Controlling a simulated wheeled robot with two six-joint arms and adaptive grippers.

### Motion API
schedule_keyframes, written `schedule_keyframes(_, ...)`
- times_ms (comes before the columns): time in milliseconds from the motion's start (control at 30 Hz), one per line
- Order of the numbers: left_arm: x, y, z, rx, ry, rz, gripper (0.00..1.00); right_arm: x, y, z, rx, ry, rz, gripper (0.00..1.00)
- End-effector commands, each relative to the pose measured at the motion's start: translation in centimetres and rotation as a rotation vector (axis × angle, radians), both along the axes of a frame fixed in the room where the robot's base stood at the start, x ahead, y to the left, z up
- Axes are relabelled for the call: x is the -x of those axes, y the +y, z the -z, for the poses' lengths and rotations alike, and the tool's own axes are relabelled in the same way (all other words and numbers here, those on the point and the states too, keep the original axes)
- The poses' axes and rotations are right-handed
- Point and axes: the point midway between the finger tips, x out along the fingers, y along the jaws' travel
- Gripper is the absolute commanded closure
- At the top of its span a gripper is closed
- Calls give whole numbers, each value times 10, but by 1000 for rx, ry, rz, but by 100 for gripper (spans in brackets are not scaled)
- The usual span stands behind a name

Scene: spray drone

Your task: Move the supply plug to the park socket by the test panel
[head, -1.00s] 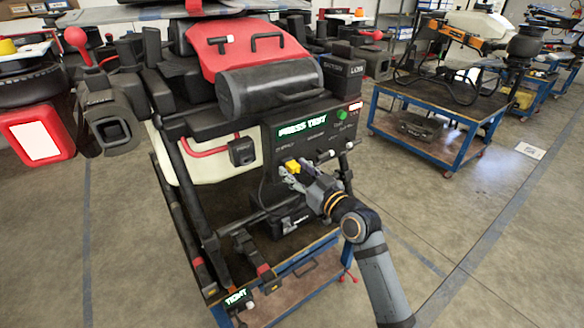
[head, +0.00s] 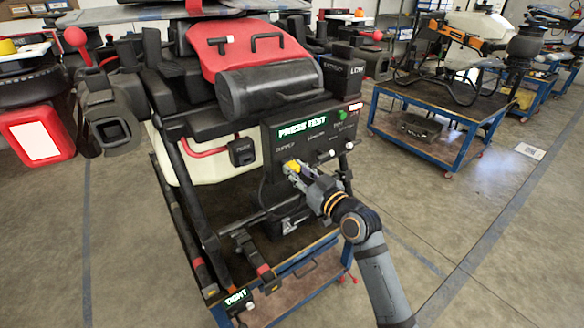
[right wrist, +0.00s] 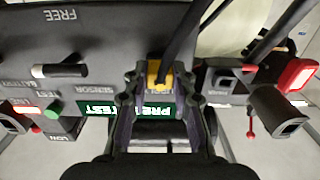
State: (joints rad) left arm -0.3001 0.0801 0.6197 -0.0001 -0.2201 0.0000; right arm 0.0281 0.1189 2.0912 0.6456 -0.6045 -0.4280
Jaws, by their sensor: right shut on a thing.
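The supply plug is yellow (head: 292,166) and sits at the panel face under the SUPPLY label. My right gripper (head: 291,171) is shut on it. In the right wrist view the yellow plug (right wrist: 156,75) is between the fingers (right wrist: 156,88), with a black cable rising from it. I cannot tell how deep it sits in its socket. The test panel (head: 272,135) shows PRESS TEST in green. A small black box (head: 242,152) left of the panel, its label blurred, looks like the park socket. It seems to show in the right wrist view too (right wrist: 222,76). My left gripper is not in view.
A black and white lever or plug (right wrist: 60,71) by the SENSOR label protrudes from the panel beside the gripper. A red tube (head: 205,149) and black frame bars (head: 180,195) lie left of the panel. A blue-framed cart (head: 300,270) is below.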

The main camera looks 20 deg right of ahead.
Motion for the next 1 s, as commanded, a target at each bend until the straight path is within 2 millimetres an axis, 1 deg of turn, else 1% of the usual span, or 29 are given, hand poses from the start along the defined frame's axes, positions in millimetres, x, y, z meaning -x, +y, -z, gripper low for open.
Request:
schedule_keyframes(267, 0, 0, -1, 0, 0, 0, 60, 2, -1, 0, 1, 1, 0, 100)
schedule_keyframes(1000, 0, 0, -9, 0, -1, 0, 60, 29, -11, 0, 3, 1, 0, 100)
